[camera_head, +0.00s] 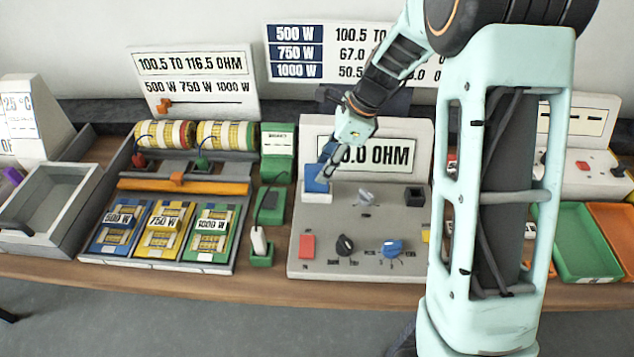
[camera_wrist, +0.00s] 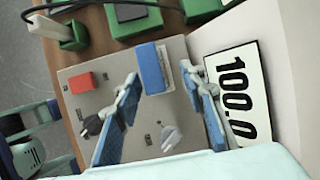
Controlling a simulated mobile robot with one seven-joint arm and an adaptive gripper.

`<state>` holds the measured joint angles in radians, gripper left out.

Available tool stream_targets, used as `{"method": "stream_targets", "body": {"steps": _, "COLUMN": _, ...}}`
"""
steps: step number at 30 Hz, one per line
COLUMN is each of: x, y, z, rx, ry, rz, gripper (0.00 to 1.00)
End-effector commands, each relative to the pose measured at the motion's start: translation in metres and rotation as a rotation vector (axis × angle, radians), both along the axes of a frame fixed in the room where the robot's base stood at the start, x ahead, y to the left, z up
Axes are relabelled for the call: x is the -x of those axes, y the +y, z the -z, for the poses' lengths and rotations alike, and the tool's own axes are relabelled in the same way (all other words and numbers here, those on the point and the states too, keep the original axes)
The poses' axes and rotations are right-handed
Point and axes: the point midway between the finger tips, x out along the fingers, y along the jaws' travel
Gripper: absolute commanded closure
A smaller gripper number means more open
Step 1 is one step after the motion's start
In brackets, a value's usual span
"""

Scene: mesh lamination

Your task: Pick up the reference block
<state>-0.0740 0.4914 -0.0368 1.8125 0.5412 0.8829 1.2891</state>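The blue block (camera_head: 316,181), which I take to be the reference block, sits in a white holder (camera_head: 315,196) at the upper left of the grey meter box (camera_head: 362,225). It also shows in the wrist view (camera_wrist: 152,69), ahead of my fingertips, with the white holder beside it. My gripper (camera_head: 328,160) is just above and behind the block in the head view. In the wrist view my gripper (camera_wrist: 161,74) is open, its two blue-padded fingers spread apart with nothing held. I cannot tell whether a finger touches the block.
The meter's upright panel (camera_head: 372,153) reads 100.0 OHM and stands close behind my gripper. A red button (camera_head: 307,246) and several knobs are on the box. A green holder (camera_head: 270,206) stands to its left, beside a tray of coloured blocks (camera_head: 160,259).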

Motion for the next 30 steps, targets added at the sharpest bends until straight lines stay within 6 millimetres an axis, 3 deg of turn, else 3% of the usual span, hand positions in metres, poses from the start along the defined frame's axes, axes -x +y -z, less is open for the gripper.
{"method": "stream_targets", "body": {"steps": 9, "x": 0.007, "y": 0.019, "z": 0.039, "rx": 0.000, "ry": 0.002, "rz": 0.000, "gripper": 0.62}}
{"method": "stream_targets", "body": {"steps": 18, "x": 0.006, "y": 0.021, "z": 0.044, "rx": 0.001, "ry": -0.001, "rz": 0.000, "gripper": 0.62}}
{"method": "stream_targets", "body": {"steps": 28, "x": 0.006, "y": 0.021, "z": 0.044, "rx": 0.000, "ry": 0.000, "rz": 0.000, "gripper": 0.98}}
{"method": "stream_targets", "body": {"steps": 30, "x": 0.006, "y": 0.021, "z": 0.044, "rx": 0.000, "ry": 0.000, "rz": 0.000, "gripper": 1.00}}
